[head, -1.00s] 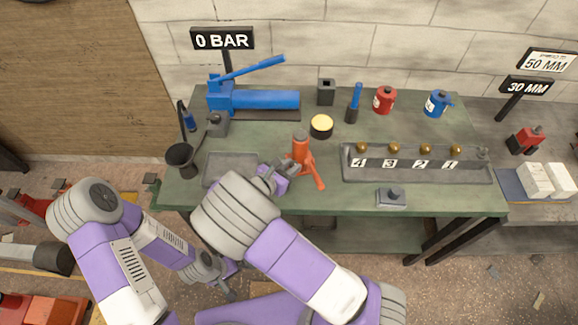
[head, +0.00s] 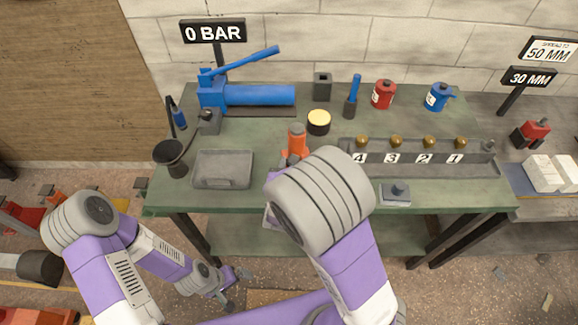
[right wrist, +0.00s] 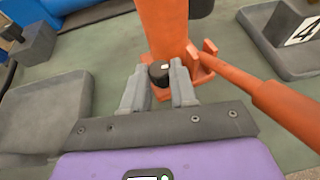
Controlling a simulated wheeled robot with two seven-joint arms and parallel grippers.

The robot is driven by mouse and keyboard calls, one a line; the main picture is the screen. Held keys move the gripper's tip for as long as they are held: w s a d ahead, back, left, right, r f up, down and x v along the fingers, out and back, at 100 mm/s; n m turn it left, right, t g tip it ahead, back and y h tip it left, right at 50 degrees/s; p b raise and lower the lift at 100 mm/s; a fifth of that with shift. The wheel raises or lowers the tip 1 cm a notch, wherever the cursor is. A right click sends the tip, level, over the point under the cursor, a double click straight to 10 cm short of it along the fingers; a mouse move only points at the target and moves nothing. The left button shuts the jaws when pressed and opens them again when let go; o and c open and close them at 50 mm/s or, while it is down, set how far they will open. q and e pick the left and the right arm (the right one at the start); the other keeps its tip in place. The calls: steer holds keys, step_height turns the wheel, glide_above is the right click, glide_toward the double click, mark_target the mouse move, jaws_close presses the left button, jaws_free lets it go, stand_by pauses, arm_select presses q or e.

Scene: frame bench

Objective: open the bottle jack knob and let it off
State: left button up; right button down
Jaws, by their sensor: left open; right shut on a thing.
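The orange bottle jack (head: 297,138) stands upright on the green bench; my right wrist hides its lower part in the head view. In the right wrist view its orange body (right wrist: 166,25) rises at top centre, with an orange lever (right wrist: 272,98) slanting to the right. The small black knob (right wrist: 159,71), with a white mark, sits low on the jack's near side. My right gripper (right wrist: 159,86) is shut on the knob, one finger on each side. My left gripper (head: 236,288) is open and empty, low in front of the bench.
A grey tray (head: 222,183) lies left of the jack. A numbered rack (head: 420,171) and a small grey block (head: 396,194) stand to its right. A blue pump (head: 250,95) and a yellow-topped puck (head: 318,122) stand behind. The sign (head: 213,31) reads 0 BAR.

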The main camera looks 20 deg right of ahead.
steer(key=shift+r, duration=0.1)
steer(key=c, duration=0.9)
jaws_free()
